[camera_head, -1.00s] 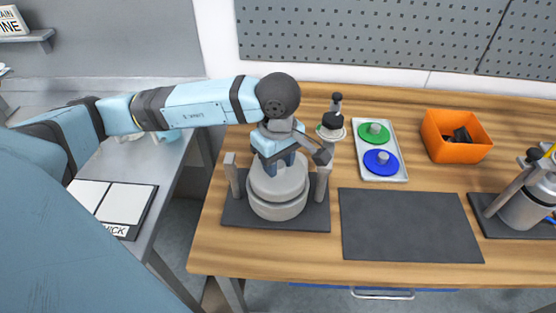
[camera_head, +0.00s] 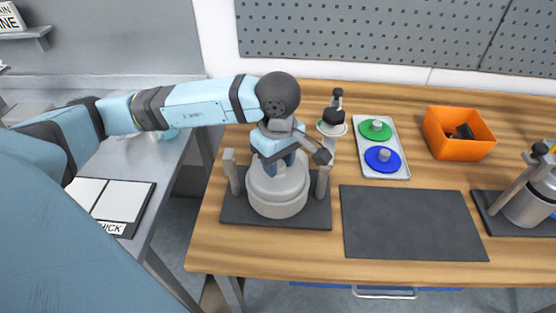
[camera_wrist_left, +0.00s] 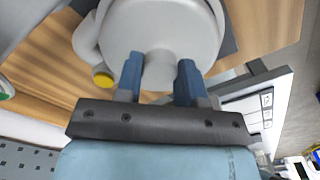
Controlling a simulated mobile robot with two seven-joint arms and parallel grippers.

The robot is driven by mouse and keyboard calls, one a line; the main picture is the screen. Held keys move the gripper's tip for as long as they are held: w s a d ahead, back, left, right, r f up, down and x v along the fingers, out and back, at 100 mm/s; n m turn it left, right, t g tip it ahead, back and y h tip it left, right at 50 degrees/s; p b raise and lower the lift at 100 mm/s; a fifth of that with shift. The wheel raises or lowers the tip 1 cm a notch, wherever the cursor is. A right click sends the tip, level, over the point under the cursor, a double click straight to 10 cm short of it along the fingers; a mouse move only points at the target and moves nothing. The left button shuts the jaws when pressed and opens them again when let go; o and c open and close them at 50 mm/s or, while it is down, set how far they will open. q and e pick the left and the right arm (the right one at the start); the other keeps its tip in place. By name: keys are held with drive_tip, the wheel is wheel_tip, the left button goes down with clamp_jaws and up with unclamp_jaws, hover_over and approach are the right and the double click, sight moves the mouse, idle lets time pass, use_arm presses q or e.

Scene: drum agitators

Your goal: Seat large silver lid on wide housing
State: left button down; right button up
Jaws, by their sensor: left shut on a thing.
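The large silver lid (camera_head: 279,182) is on top of the wide grey housing (camera_head: 278,207), which stands on a dark mat between two posts. My left gripper (camera_head: 287,163) is above the lid. In the left wrist view, its blue fingers (camera_wrist_left: 158,75) are shut on the knob in the middle of the lid (camera_wrist_left: 165,28). The lid looks level and about centred, but I cannot tell whether a thin gap is left under its rim. My arm and gripper hide part of the lid's far side. My right gripper is not in view.
A tray (camera_head: 399,148) holds a green lid (camera_head: 375,126) and a blue lid (camera_head: 381,161). An orange bin (camera_head: 458,147) stands behind an empty dark mat (camera_head: 412,224). A dark-capped device (camera_head: 333,118) is behind the housing. Another silver drum (camera_head: 527,204) stands at the right.

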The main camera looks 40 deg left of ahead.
use_arm(q)
drive_tip(key=shift+f+b, duration=0.15)
drive_tip(key=shift+b, duration=0.4)
idle(0.6)
drive_tip(key=c, duration=0.7)
unclamp_jaws()
drive_tip(key=shift+o, duration=0.2)
wheel_tip(320, 180, up, 14)
drive_tip(key=shift+f, duration=0.15)
